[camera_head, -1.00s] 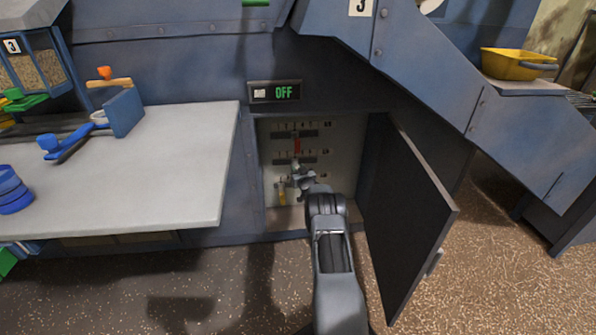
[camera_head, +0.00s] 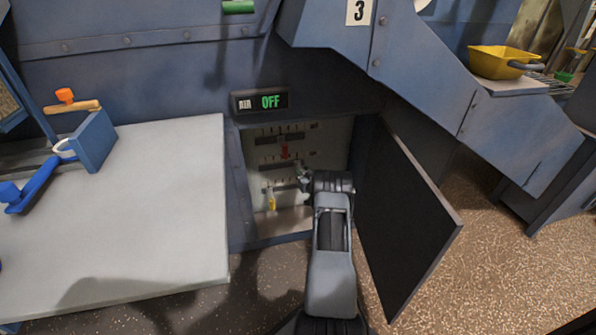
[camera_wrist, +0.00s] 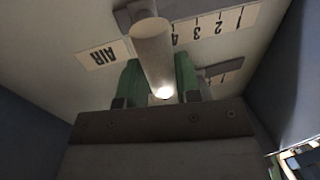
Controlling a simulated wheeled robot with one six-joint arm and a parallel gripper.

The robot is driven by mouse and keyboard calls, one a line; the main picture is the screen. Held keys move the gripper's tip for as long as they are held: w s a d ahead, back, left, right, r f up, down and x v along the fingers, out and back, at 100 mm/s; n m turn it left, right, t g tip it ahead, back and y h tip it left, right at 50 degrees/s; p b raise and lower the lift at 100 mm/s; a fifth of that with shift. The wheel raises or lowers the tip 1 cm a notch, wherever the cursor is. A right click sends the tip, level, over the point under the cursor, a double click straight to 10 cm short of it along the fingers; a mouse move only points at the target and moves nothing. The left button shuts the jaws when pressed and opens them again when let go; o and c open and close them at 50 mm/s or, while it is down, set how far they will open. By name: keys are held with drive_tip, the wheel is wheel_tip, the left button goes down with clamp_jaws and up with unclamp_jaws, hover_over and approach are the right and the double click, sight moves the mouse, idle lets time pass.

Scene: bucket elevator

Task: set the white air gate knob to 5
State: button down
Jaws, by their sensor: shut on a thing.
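In the wrist view the white air gate knob (camera_wrist: 152,50) is a pale round peg between the two green fingertips of my gripper (camera_wrist: 160,85), which is shut on it. Beside it are the AIR label (camera_wrist: 105,54) and a number scale (camera_wrist: 215,28) on which 2 and 3 are legible. The knob stands at the label end of the visible scale, past the 3; its exact mark is hidden. In the head view my gripper (camera_head: 304,176) reaches into the open cabinet (camera_head: 320,150), and my arm hides the white knob.
A red knob (camera_head: 285,152) and a yellow knob (camera_head: 271,199) sit on the cabinet panel. The dark door (camera_head: 408,215) stands open close to the right of my arm. A grey table (camera_head: 150,210) is at left. The display (camera_head: 262,101) above reads OFF in green.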

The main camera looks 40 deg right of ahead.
drive_tip(key=shift+s+d, duration=0.1)
drive_tip(key=shift+d, duration=0.1)
drive_tip(key=c, duration=0.8)
unclamp_jaws()
drive_tip(key=shift+d, duration=0.1)
drive_tip(key=shift+s, duration=0.2)
drive_tip(key=p+v, duration=0.4)
drive_tip(key=v, duration=0.9)
drive_tip(key=shift+s+a+p, duration=0.2)
drive_tip(key=shift+a+p, duration=0.05)
drive_tip(key=shift+p, duration=0.15)
